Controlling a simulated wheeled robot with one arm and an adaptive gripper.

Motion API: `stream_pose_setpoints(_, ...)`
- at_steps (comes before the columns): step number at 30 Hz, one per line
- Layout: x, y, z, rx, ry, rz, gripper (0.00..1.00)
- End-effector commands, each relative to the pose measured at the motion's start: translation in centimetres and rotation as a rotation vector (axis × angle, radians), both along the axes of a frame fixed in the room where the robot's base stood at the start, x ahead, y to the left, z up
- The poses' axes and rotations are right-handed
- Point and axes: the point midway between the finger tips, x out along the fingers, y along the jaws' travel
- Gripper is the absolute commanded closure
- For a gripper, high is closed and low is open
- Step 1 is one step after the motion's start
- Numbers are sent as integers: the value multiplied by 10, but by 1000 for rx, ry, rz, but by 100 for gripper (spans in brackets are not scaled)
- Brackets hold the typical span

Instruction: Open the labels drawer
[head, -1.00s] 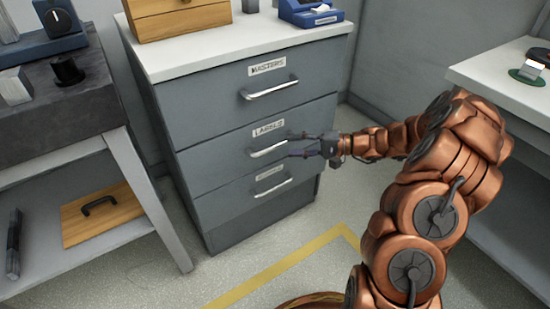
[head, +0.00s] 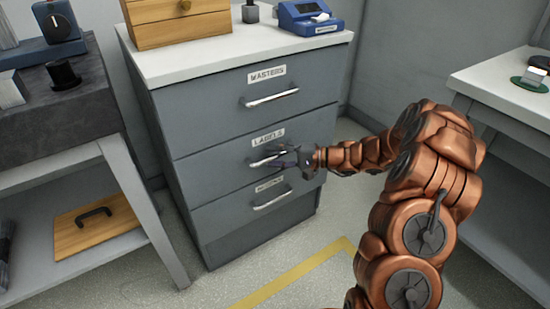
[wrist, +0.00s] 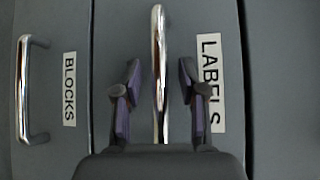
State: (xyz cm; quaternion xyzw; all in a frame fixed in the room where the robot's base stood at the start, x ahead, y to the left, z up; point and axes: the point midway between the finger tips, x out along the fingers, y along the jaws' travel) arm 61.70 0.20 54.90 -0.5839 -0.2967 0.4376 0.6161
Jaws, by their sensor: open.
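The labels drawer (head: 215,168) is the middle drawer of a grey cabinet and is shut. Its label (head: 269,137) reads LABELS. Its chrome bar handle (wrist: 159,70) stands upright in the wrist view, between the two fingers of my gripper (wrist: 158,82). The fingers are open, one on each side of the bar, with a gap on both sides. In the head view my gripper (head: 277,159) is at the front of this drawer and hides part of the handle.
The masters drawer (head: 205,110) above and the blocks drawer (head: 225,215) below are shut. The blocks handle (wrist: 24,90) is at the left in the wrist view. A workbench (head: 140,195) stands left, a white table (head: 500,95) right. Floor before the cabinet is clear.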

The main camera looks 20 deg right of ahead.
Motion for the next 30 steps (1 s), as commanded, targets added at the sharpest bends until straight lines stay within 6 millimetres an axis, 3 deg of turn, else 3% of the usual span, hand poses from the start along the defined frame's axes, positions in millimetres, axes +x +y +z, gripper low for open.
stream_pose_setpoints(5, 0, 0, 0, 0, 0, 1, 60)
stream_pose_setpoints(17, 0, 0, 0, 0, 0, 1, 100)
stream_pose_setpoints(30, 0, 0, 0, 0, 0, 1, 100)
